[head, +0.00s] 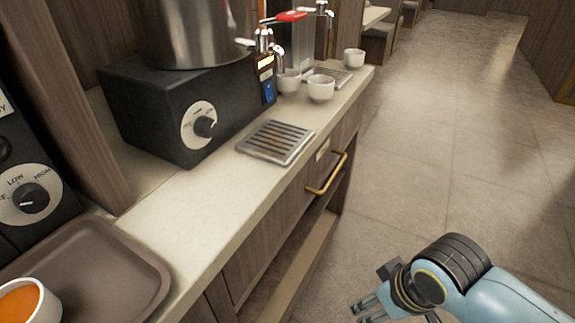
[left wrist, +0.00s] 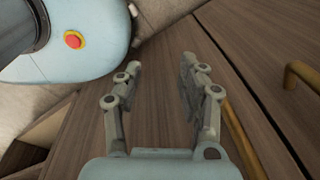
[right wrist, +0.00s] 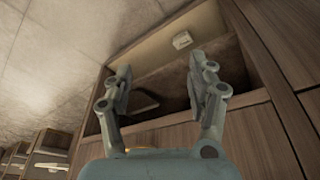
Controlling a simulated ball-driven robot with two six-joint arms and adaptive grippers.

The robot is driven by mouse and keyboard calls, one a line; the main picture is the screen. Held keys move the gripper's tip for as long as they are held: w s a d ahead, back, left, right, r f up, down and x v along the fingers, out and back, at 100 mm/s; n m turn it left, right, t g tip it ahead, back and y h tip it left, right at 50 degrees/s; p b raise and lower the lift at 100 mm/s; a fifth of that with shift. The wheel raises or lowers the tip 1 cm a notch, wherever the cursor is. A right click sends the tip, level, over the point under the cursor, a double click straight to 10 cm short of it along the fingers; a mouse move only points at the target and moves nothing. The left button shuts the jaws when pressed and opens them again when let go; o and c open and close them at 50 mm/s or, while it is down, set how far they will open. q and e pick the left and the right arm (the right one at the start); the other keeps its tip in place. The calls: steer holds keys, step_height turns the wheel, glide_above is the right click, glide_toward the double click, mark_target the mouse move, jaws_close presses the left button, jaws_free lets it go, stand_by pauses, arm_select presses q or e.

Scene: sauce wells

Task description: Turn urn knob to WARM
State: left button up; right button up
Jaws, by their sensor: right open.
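The urn (head: 190,30) is a steel cylinder on a black box base (head: 150,110) on the counter. Its black knob (head: 205,127) sits on a white round dial (head: 191,136) on the base's front; the dial's lettering is too small to read. My right gripper (head: 366,309) is low at the lower right in the head view, away from the knob. In the right wrist view it (right wrist: 160,63) is open and empty, facing wooden cabinetry. My left gripper (left wrist: 160,64) shows only in the left wrist view, open and empty, before a wood panel.
A second dial with a black knob (head: 34,197), marked LOW and HIGH, is at the left. A brown tray (head: 135,262) with an orange-filled bowl (head: 32,303) stands in front. A drip grate (head: 275,142), white cups (head: 320,89) and a brass handle (head: 327,178) are nearby.

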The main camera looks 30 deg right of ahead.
steer(key=w+a+r+m+t+y, duration=0.2)
steer(key=w+a+r+m+y, duration=0.25)
steer(key=a+r, duration=0.3)
steer(key=w+a+r+m+t+y, duration=0.35)
steer(key=w+a+r+m, duration=0.25)
steer(key=r, duration=0.3)
steer(key=m+t+y, duration=0.1)
steer(key=m+t, duration=0.6)
steer(key=m, duration=1.3)
glide_toward(210, 129)
steer(key=shift+v, duration=1.05)
steer(key=shift+w+p, duration=0.35)
steer(key=x, duration=1)
steer(key=shift+s+a+p, duration=0.1)
steer(key=shift+p, duration=0.3)
